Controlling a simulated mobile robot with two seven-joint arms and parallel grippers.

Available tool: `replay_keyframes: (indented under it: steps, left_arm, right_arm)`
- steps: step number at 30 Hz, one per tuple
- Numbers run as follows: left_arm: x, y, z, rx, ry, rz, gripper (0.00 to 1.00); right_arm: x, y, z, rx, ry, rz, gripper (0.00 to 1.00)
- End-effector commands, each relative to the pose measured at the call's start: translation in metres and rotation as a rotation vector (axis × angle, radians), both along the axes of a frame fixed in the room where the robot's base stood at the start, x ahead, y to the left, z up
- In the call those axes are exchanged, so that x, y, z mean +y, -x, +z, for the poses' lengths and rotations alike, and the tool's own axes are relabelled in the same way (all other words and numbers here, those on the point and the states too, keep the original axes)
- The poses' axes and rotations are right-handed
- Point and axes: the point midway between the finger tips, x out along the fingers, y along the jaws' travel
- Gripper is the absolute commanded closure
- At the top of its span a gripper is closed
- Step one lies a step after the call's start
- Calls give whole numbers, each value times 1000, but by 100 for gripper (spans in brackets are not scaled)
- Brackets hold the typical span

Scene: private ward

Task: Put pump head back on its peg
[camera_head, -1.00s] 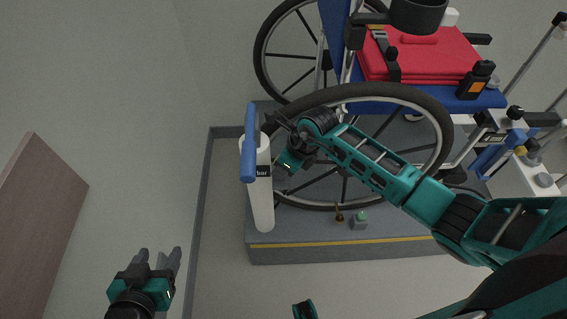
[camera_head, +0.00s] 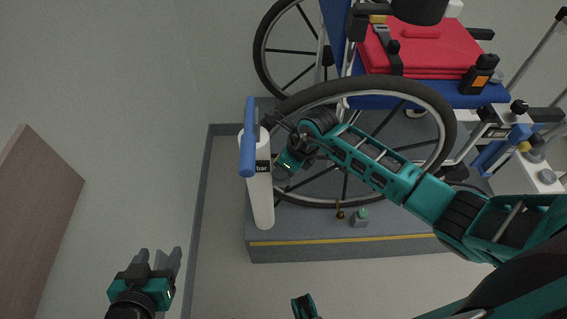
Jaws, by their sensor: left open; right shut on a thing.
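The pump has a white barrel (camera_head: 261,200), a blue handle (camera_head: 248,140) and a black "bar" label (camera_head: 263,167). It stands upright on the grey platform's left end. My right gripper (camera_head: 279,173) is just right of the barrel, in front of the wheelchair's near wheel (camera_head: 433,112). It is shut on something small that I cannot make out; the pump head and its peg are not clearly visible. Whether the gripper touches the barrel, I cannot tell. My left gripper (camera_head: 158,257) is open and empty at the lower left, well away from the pump.
The wheelchair, with a folded red cloth (camera_head: 428,52) on its blue seat, fills the upper right. A small brass item (camera_head: 340,213) and a grey box with a green top (camera_head: 361,218) are on the platform (camera_head: 320,246). A brown panel (camera_head: 38,220) is at left.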

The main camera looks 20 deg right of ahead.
Motion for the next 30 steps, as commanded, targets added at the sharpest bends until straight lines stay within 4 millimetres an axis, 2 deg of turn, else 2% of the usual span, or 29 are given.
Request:
replay_keyframes:
  steps: [12, 13, 22, 30]
  left_arm:
    - [0, 0, -5, 1, 0, 0, 40]
    - [0, 0, -5, 1, 0, 0, 40]
    - [0, 1, -7, 5, -1, 0, 40]
    - [0, 1, -7, 6, -1, 0, 40]
  right_arm:
    - [0, -1, -6, -1, 0, 0, 100]
    - [0, -1, -6, -1, 0, 0, 65]
    - [0, 0, -6, -1, -1, 0, 37]
    - [0, 0, -6, 0, 0, 0, 37]
